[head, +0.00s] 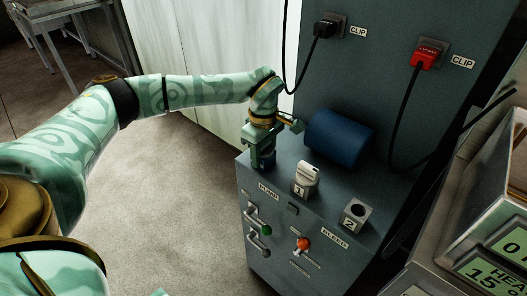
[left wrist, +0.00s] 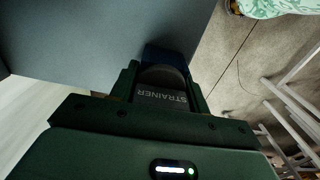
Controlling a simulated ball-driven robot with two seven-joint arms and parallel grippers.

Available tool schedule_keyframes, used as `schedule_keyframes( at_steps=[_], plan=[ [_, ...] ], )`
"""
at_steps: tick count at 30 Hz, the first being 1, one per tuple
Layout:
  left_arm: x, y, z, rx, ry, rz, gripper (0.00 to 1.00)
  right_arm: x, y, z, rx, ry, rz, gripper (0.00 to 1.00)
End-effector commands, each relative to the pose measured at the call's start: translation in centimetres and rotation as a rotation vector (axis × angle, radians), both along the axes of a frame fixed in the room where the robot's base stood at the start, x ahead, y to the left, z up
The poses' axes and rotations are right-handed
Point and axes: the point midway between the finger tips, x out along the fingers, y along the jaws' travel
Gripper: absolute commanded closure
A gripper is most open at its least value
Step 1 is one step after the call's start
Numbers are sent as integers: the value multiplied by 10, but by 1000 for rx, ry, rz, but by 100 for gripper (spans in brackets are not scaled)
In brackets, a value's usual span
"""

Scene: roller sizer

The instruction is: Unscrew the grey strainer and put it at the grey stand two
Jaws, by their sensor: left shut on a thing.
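The grey strainer (left wrist: 162,97), marked STRAINER, sits between the jaws of my left gripper in the left wrist view. My left gripper (head: 262,162) is shut on it, at the left rear corner of the grey cabinet top. A dark blue part (left wrist: 166,56) shows just beyond the strainer; I cannot tell whether the two are joined. In the head view the gripper hides the strainer. Grey stand two (head: 356,213), labelled 2, is on the cabinet top to the right, with an empty-looking dark round opening. My right gripper is not in view.
Stand one (head: 302,190) holds a pale piece (head: 308,172) between my gripper and stand two. A blue cylinder (head: 338,138) lies behind. Black cables hang from a black plug (head: 325,27) and a red plug (head: 425,56). Handles and a red knob (head: 303,244) are on the front.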

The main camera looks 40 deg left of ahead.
Motion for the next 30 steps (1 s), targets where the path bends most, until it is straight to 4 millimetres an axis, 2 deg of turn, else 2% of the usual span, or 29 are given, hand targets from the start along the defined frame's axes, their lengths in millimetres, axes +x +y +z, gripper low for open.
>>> schedule_keyframes(
  at_steps=[7,16,18,19,21,30],
  plan=[
    [0,0,1,0,0,28,81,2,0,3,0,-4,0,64],
    [0,0,2,0,0,166,79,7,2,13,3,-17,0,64],
    [-1,0,2,0,0,200,88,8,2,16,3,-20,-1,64],
    [0,0,2,0,0,214,87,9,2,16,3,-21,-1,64],
    [0,0,3,0,1,247,98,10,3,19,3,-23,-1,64],
    [0,1,3,-1,2,393,100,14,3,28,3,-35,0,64]
  ],
)
